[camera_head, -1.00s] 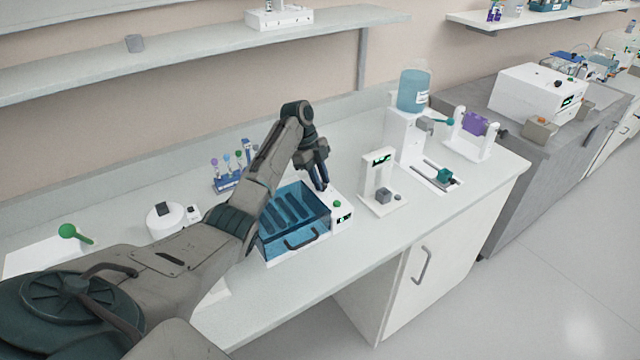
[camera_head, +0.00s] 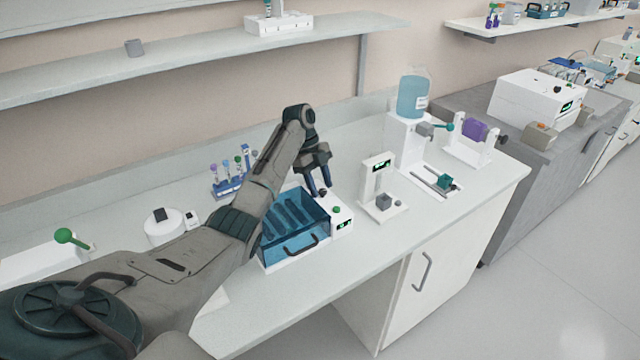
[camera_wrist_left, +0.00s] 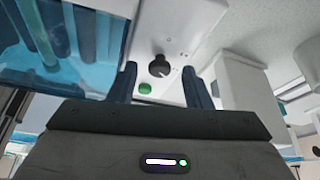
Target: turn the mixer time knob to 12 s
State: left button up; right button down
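The mixer is a blue-lidded box (camera_head: 292,226) with a white control panel on its right side. The panel carries a dark round time knob (camera_head: 323,194), a green button (camera_head: 337,209) and a small lit display (camera_head: 344,225), whose digits are too small to read. My left gripper (camera_head: 318,190) points down over the panel, open and empty. In the left wrist view the knob (camera_wrist_left: 159,66) lies between the two spread fingers, apart from both; the green button (camera_wrist_left: 145,88) is beside it. I cannot tell the exact height of the fingertips. My right gripper is not in view.
A dispenser with a blue bottle (camera_head: 412,98) is farther right. The bench front right of the mixer is clear.

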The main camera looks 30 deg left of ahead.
pick_arm(q)
jog(key=shift+a+r, duration=0.15)
jog(key=shift+r, duration=0.2)
jog(key=p+v, duration=0.5)
jog(key=v, duration=0.5)
dwell(0.3)
